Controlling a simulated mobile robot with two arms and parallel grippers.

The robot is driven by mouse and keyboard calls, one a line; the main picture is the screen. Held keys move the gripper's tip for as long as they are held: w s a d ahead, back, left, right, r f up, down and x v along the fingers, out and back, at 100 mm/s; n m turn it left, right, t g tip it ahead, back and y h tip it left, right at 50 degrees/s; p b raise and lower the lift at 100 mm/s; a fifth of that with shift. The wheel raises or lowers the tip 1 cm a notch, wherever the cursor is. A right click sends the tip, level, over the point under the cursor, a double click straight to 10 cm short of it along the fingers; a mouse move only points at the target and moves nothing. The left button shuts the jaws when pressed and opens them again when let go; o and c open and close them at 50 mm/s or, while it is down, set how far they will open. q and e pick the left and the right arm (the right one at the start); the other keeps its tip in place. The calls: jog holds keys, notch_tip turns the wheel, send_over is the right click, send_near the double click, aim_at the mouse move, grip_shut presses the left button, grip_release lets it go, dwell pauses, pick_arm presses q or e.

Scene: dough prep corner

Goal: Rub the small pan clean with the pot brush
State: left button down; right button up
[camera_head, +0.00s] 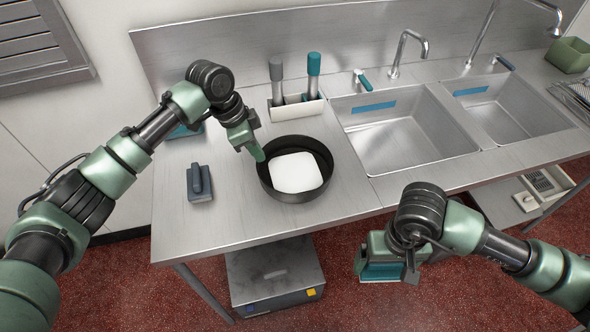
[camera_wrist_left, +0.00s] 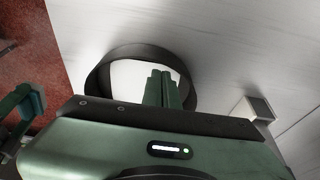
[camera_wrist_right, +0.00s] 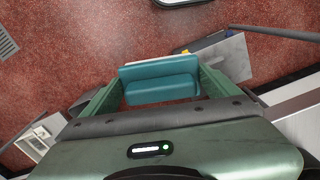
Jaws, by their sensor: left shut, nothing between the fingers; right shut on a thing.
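The small pan (camera_head: 265,180) is black and round and sits on the steel counter. A white rounded-square patch or pad (camera_head: 296,172) lies in it; I cannot tell which. The pan also shows in the left wrist view (camera_wrist_left: 97,82). My left gripper (camera_head: 259,155) is shut and empty at the pan's left rim; I cannot tell whether it touches. My right gripper (camera_head: 385,270) is shut on a teal block with a raised grip, seemingly the pot brush (camera_wrist_right: 160,82), held out in front of the counter over the floor.
A dark grey-blue block with a handle (camera_head: 200,187) lies left of the pan. A white holder (camera_head: 297,108) with grey-handled and teal-handled tools stands behind it. A teal item (camera_head: 184,131) is partly hidden by my left arm. Sinks (camera_head: 405,135) and taps are at right.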

pick_arm(q)
jog(key=shift+f, duration=0.45)
dwell(0.6)
notch_tip(320, 180, up, 6)
jog(key=p, duration=0.6)
jog(key=shift+p, duration=0.35)
pick_arm(e)
notch_tip(320, 180, up, 7)
jog(key=shift+f, duration=0.15)
jog(key=shift+f, duration=0.1)
